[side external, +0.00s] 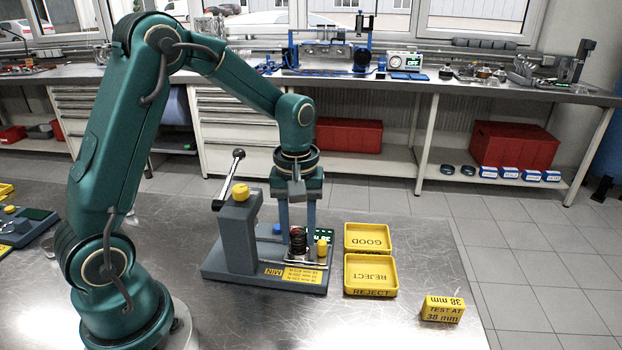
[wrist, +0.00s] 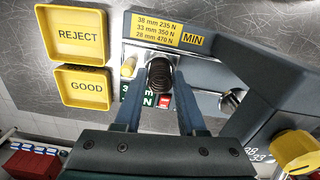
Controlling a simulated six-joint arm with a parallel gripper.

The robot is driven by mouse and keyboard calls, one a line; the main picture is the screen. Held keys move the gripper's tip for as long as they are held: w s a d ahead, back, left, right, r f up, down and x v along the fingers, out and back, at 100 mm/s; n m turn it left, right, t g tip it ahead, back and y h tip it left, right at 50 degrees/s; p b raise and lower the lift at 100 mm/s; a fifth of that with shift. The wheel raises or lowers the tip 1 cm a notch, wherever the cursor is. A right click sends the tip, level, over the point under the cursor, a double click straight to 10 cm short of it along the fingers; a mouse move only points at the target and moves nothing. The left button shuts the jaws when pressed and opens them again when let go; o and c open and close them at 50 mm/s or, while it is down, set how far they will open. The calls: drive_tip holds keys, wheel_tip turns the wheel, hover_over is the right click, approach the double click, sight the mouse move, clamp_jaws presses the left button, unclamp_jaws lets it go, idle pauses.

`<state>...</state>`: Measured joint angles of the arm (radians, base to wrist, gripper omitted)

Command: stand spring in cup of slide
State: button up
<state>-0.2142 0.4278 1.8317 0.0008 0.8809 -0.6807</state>
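The dark coil spring (side external: 298,241) stands upright between the fingertips of my gripper (side external: 298,237), low over the tester's slide. It also shows in the wrist view (wrist: 160,75), seen nearly end-on between the two blue fingers (wrist: 159,92). The fingers lie close along both sides of the spring and appear shut on it. The bright metal slide with its cup (side external: 299,256) is directly under the spring. The spring hides the inside of the cup, so I cannot tell whether its lower end rests on the cup floor.
The grey tester column (side external: 238,232) with its lever (side external: 233,172) stands close left of my gripper. A yellow knob (side external: 322,247) is just right. Yellow GOOD (side external: 367,250) and REJECT (side external: 371,290) trays and a yellow block (side external: 442,310) sit further right on the metal table.

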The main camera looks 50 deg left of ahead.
drive_tip(key=o, duration=0.3)
drive_tip(key=shift+r, duration=0.15)
drive_tip(key=s+d+r+m+t, duration=0.1)
drive_tip(key=s+d+r+t, duration=0.1)
drive_tip(key=r, duration=0.4)
drive_tip(key=s+d+r+m+t, duration=0.1)
drive_tip(key=s+d+r+m, duration=0.15)
drive_tip(key=r, duration=0.35)
drive_tip(key=s+m+t, duration=0.1)
drive_tip(key=s+m, duration=0.1)
drive_tip(key=s+d+f+m, duration=0.1)
drive_tip(key=s+m, duration=0.1)
drive_tip(key=s, duration=0.1)
drive_tip(key=s+f+m+t, duration=0.1)
drive_tip(key=s+m, duration=0.1)
drive_tip(key=s, duration=0.1)
drive_tip(key=shift+d+m+t, duration=0.25)
drive_tip(key=shift+m+t, duration=0.05)
drive_tip(key=shift+m, duration=0.05)
